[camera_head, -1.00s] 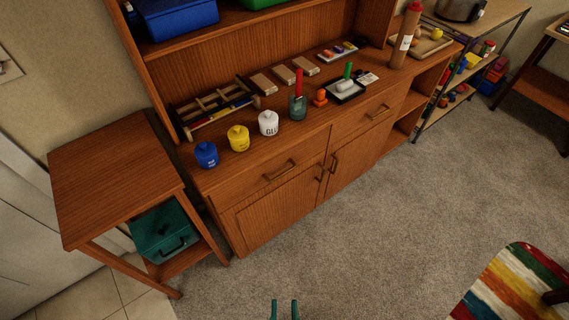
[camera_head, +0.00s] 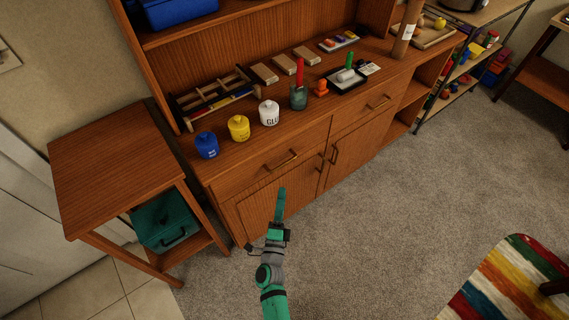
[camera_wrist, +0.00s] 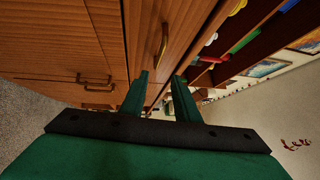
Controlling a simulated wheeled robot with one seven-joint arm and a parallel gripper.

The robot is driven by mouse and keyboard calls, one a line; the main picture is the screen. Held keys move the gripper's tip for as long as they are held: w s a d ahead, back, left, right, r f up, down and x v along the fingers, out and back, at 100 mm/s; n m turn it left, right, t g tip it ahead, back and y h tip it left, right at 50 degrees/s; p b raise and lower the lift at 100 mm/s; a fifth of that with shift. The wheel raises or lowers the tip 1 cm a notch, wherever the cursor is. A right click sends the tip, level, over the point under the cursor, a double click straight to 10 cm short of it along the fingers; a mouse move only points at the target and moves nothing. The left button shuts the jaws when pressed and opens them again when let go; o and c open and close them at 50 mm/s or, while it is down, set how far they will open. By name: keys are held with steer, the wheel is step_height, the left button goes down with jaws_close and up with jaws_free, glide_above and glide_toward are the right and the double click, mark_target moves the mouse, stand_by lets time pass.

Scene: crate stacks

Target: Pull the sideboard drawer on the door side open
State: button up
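The sideboard (camera_head: 300,140) has two drawers side by side above two cupboard doors. The drawer on the door side is the left one (camera_head: 250,172), and it is shut. Its bar handle (camera_head: 281,160) shows in the head view and also in the wrist view (camera_wrist: 163,42). My gripper (camera_head: 281,192) is in front of the left cupboard door, below that handle in the picture. In the wrist view my gripper (camera_wrist: 160,90) has its two green fingers apart with nothing between them. The handle lies beyond the fingertips, not touched.
Blue (camera_head: 207,145), yellow (camera_head: 238,128) and white (camera_head: 269,113) jars stand on the sideboard top above the left drawer. A side table (camera_head: 110,155) with a teal box (camera_head: 163,222) stands at the left. Carpet (camera_head: 370,240) in front is clear. A striped rug (camera_head: 500,285) lies lower right.

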mark_target(285, 163)
steer(key=shift+m, duration=0.9)
steer(key=w, duration=0.4)
steer(key=w+r, duration=0.1)
steer(key=w, duration=0.4)
steer(key=w+d, duration=0.1)
steer(key=w, duration=0.3)
steer(key=shift+w+r, duration=0.2)
steer(key=shift+w, duration=0.2)
jaws_close()
